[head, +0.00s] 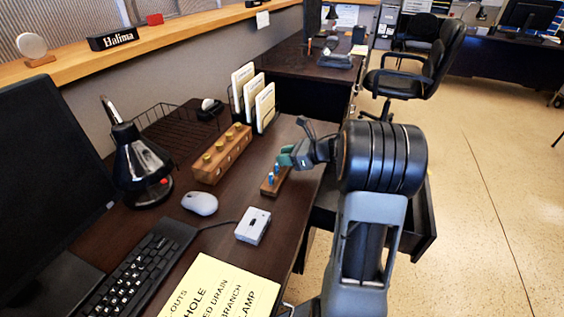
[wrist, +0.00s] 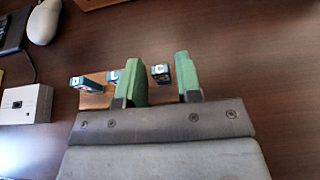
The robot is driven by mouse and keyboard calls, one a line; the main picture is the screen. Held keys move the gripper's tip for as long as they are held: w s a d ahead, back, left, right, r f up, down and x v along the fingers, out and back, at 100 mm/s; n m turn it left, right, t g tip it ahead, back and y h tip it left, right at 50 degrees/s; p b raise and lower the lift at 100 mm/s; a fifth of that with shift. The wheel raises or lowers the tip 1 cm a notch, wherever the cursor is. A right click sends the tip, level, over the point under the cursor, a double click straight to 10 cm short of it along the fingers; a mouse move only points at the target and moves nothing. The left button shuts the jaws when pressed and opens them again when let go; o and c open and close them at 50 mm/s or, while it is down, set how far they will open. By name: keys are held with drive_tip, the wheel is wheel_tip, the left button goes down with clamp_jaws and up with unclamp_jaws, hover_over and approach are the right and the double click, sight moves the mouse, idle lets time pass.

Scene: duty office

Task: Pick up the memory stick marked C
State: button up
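Several small blue memory sticks stand in a small wooden block (head: 268,189) near the desk's right edge. In the wrist view one stick (wrist: 160,74) is between the fingers of my gripper (wrist: 158,62), with gaps on both sides. A second stick (wrist: 113,76) is just left of the left finger and partly hidden by it. A third stick (wrist: 84,82) is farther left. Each has a pale label on top, too small to read surely, so I cannot tell which is C. My gripper, with green fingers, is open; in the head view it (head: 285,159) is at the block's far end.
A white box with a port (head: 253,226), a mouse (head: 200,203) and a keyboard (head: 135,280) are left and nearer. A longer wooden block with yellow-topped pegs (head: 222,154) and a file rack (head: 254,98) stand behind. An open drawer (head: 425,225) is at right.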

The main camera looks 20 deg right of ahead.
drive_tip(key=shift+x, duration=0.9)
clamp_jaws()
